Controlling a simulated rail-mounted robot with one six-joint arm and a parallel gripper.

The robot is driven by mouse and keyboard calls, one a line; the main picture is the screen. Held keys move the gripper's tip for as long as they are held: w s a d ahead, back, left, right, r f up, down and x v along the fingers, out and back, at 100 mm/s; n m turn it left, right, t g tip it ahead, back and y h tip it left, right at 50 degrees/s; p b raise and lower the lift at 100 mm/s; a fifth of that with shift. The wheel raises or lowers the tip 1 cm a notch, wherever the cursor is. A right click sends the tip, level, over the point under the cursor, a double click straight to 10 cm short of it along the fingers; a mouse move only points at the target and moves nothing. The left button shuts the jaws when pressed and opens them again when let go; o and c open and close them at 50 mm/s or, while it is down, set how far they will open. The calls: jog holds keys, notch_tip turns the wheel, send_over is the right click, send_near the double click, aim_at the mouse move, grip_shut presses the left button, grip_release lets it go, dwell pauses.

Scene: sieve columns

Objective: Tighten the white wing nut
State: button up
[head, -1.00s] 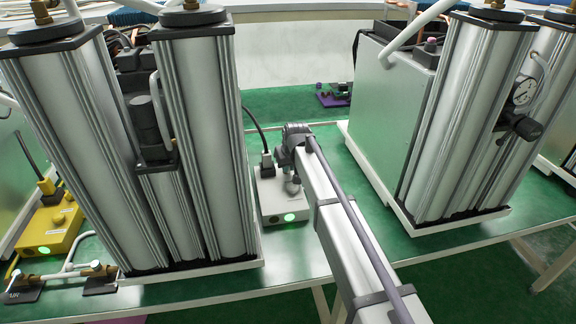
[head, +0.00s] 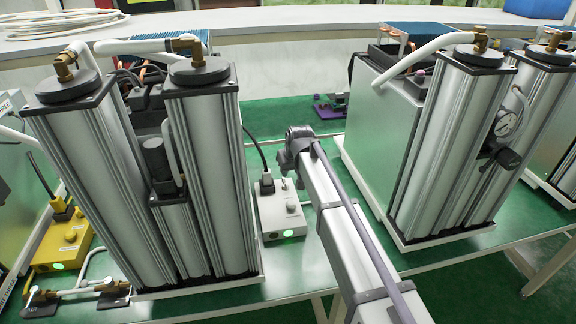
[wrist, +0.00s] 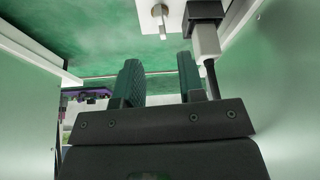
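A small white box (head: 279,214) with a lit green button and knobs stands on the green table between the column units. Its white face also shows at the top of the wrist view (wrist: 182,14). A small metal fitting (wrist: 161,17) sits on that face; I cannot tell for sure that it is the white wing nut. My gripper (wrist: 159,72) has its two dark green fingers apart, with nothing between them. The fitting is beyond the fingertips, apart from them. In the head view my arm hides the fingers.
A black plug and cable (head: 266,183) rise from the white box. Column units stand at left (head: 205,170) and right (head: 440,150), close to my arm. A yellow box (head: 62,243) is at far left. A purple-based device (head: 330,110) lies behind.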

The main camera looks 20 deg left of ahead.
aim_at(287, 184)
jog(key=shift+s+d+r, duration=0.15)
jog(key=shift+s+r, duration=0.05)
jog(key=shift+r, duration=0.35)
jog(key=b+x, duration=1)
jog(key=x, duration=0.1)
jog(key=shift+s+d+f, duration=0.1)
jog(key=shift+s+d, duration=0.15)
jog(key=shift+c, duration=0.2)
grip_shut()
